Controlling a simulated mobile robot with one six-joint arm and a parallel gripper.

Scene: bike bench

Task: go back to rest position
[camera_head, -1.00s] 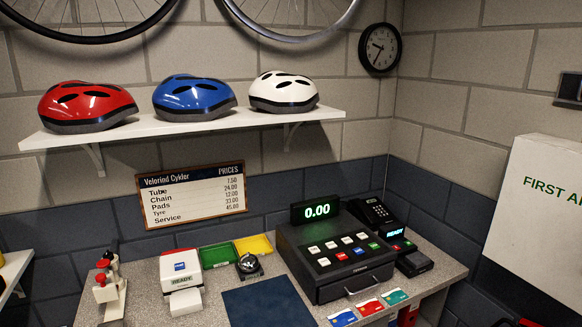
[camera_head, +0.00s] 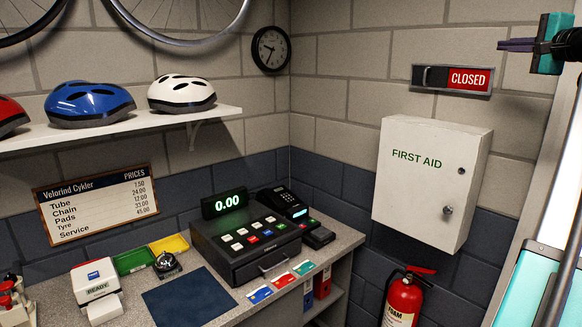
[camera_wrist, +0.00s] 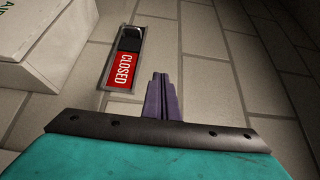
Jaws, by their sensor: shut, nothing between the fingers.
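The shop sign (camera_head: 452,79) is a narrow framed plate high on the right wall in the head view. Its red panel reading CLOSED (camera_head: 468,79) shows on the right side. A dark slider with a handle (camera_head: 432,77) covers the left side. In the wrist view the red CLOSED panel (camera_wrist: 121,70) lies left of my fingers, with the dark slider (camera_wrist: 130,42) beyond it. My gripper (camera_head: 502,45) is at the upper right of the head view, its purple fingers pointing left. The fingers are shut and empty, apart from the sign (camera_wrist: 160,76).
A white first aid cabinet (camera_head: 430,185) juts from the wall below the sign. A fire extinguisher (camera_head: 403,300) is under it. A counter with a till (camera_head: 245,240) stands at the left. The wall around the sign is bare.

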